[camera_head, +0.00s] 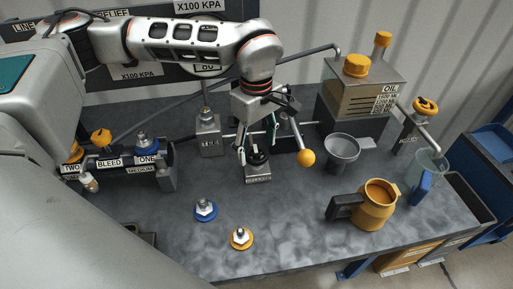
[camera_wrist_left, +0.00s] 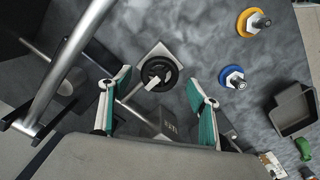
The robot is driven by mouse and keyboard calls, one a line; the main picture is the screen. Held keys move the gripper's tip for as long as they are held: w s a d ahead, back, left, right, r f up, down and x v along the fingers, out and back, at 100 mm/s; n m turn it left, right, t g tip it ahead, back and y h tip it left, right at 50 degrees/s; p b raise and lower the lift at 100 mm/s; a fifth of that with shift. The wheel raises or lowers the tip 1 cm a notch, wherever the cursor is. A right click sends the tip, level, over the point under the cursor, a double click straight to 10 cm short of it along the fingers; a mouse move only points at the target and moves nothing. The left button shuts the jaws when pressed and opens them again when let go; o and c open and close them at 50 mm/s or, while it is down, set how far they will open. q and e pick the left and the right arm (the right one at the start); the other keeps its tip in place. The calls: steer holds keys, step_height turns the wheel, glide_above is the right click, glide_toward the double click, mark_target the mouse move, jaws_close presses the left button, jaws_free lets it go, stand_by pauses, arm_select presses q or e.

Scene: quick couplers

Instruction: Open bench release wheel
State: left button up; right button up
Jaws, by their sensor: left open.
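The bench release wheel is a small black handwheel (camera_head: 258,157) on a grey block near the middle of the bench. In the left wrist view the wheel (camera_wrist_left: 158,72) shows as a black ring with a pale bar across it, on a light square plate. My left gripper (camera_head: 257,145) points down at the wheel. It is open, and in the left wrist view its teal-padded fingers (camera_wrist_left: 159,84) stand apart, one on each side of the wheel. I cannot tell whether they touch it. My right gripper is not in view.
A lever with a yellow ball (camera_head: 306,158) stands close right of the gripper. Blue (camera_head: 205,210) and yellow (camera_head: 241,238) couplers lie in front. A funnel (camera_head: 342,150), yellow jug (camera_head: 375,205) and oil tank (camera_head: 358,95) stand right. The valve manifold (camera_head: 130,160) is left.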

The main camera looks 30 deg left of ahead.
arm_select(q)
steer(key=shift+f, duration=0.7)
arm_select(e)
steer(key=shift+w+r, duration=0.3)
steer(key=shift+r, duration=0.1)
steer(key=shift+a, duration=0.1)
arm_select(q)
steer(key=c, duration=1.1)
